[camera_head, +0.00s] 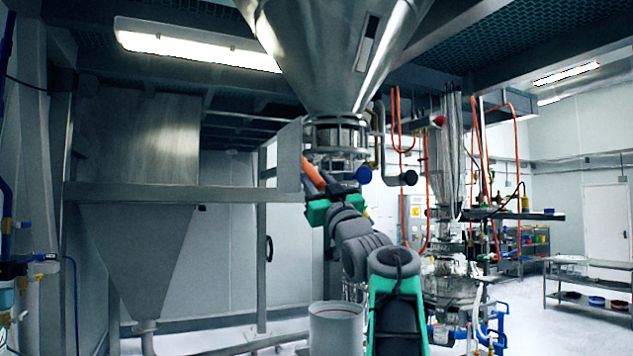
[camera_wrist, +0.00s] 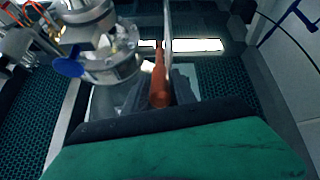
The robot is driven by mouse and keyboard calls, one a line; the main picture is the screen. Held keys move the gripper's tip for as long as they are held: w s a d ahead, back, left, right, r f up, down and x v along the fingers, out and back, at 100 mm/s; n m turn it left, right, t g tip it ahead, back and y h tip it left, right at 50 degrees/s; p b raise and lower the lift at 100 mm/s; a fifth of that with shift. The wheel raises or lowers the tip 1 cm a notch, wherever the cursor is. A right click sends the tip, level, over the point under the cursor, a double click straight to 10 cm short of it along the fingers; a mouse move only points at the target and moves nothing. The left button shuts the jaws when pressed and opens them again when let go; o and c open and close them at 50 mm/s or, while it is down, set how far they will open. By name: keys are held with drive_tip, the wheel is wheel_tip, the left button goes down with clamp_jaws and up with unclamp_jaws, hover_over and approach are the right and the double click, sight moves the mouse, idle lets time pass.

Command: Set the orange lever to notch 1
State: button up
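The orange lever (camera_head: 313,174) slants below the big steel hopper in the head view, just left of the valve under its outlet. In the wrist view the orange lever (camera_wrist: 158,78) points at the camera, with its thick end between my two dark fingers. My gripper (camera_wrist: 160,92) lies around the lever's end, one finger on each side. I cannot tell whether both fingers press on it. In the head view my green and grey gripper (camera_head: 322,205) is at the lever's lower end, and the fingertips are largely hidden. The notches cannot be made out.
The steel hopper (camera_head: 335,45) hangs above my arm. A blue round cap (camera_head: 363,174) sits close right of the lever; the wrist view shows a blue cap (camera_wrist: 68,67) at left. A flat steel panel (camera_head: 289,158) stands close left. A grey cylinder (camera_head: 335,330) stands below.

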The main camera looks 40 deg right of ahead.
drive_tip(key=shift+o, duration=1.2)
drive_tip(key=shift+s+r, duration=0.1)
